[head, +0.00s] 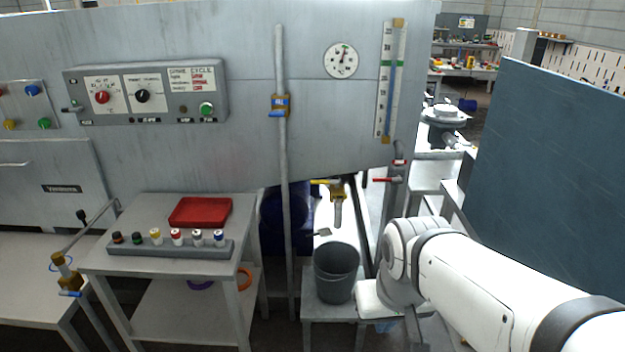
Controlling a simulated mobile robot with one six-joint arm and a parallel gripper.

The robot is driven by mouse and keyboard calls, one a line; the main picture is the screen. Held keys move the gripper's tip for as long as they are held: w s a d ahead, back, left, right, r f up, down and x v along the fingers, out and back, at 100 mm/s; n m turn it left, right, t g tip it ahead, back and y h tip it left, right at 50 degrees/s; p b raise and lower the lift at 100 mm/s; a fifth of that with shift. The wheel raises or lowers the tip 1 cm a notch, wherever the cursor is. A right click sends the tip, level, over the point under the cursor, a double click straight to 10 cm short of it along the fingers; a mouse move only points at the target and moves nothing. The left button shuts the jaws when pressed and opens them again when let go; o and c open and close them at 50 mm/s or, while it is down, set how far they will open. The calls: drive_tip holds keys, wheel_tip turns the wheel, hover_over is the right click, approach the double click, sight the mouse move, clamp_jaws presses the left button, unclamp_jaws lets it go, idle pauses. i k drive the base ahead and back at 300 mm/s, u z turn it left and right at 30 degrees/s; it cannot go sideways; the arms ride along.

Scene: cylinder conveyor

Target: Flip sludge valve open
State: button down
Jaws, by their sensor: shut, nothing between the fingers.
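A brass valve (337,191) with a spout pointing down hangs under the grey machine panel, above a dark bucket (336,273). Its yellow lever (322,182) lies roughly level, across the spout, pointing left. No label on it can be read, so I cannot confirm that it is the sludge valve. My white arm reaches in from the lower right, and its wrist part is right of the bucket, below and right of the valve. My gripper's fingers do not show. The arm is apart from the yellow lever.
Red-handled valves (388,179) are on a pipe right of the brass valve. A vertical pipe with a blue-handled valve (279,107) stands to the left. A table (170,264) holds a red tray (201,212) and a row of sample bottles. A dark panel (560,180) blocks the right.

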sight(336, 182)
drive_tip(key=u, duration=0.45)
drive_tip(key=i, duration=1.3)
drive_tip(key=z, duration=0.7)
drive_tip(key=i, duration=0.35)
drive_tip(key=u, duration=0.05)
